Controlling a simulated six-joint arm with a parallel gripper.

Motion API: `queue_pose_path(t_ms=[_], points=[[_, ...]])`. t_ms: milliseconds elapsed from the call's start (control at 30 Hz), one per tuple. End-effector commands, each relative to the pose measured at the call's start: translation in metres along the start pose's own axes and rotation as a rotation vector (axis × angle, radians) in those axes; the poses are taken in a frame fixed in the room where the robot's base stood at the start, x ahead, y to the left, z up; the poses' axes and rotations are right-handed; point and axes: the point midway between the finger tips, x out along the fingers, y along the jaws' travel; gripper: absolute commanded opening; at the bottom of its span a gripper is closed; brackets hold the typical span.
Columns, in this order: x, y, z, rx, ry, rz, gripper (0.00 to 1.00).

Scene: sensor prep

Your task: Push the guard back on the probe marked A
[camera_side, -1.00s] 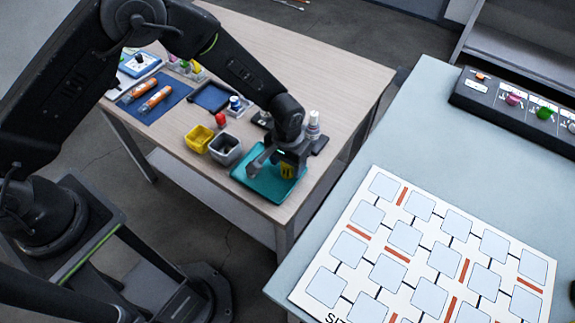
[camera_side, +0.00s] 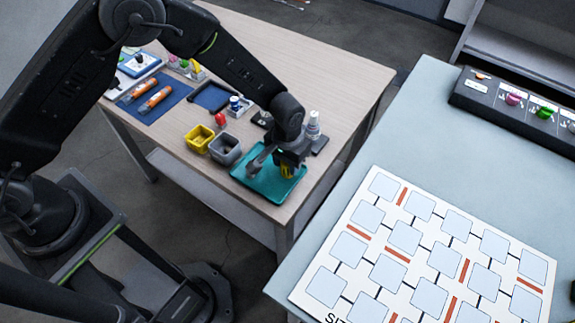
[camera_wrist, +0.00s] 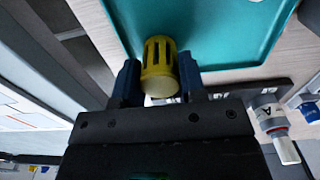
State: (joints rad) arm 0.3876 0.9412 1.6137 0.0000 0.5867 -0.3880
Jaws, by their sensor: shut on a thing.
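My gripper (camera_wrist: 158,82) is shut on the yellow slotted guard (camera_wrist: 159,70), which sits between its two blue fingertips. In the side view my gripper (camera_side: 276,168) is over the teal tray (camera_side: 252,182), with the guard (camera_side: 287,171) partly hidden beneath it. I cannot tell whether the guard touches the tray. The probe marked A (camera_wrist: 269,116), white with a red band and a pale tip, is in a dark holder to the right of my gripper in the wrist view. A white probe also stands behind my gripper in the side view (camera_side: 313,126).
A yellow bin (camera_side: 198,138) and a grey bin (camera_side: 225,150) stand left of the tray. A red-topped item (camera_side: 220,119) is behind them. Orange cylinders (camera_side: 154,99) lie on a blue mat at the far left. Another probe, with blue (camera_wrist: 309,111), is beside probe A.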

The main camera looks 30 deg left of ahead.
Motion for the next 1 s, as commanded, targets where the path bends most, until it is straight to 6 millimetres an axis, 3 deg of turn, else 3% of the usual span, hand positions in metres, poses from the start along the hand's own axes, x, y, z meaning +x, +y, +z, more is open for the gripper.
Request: queue_pose_path(t_ms=[700,1000], points=[[-0.042,0.000,0.000,0.000,0.001,0.001,0.24],[-0.048,0.000,0.000,0.000,-0.001,0.000,0.24]])
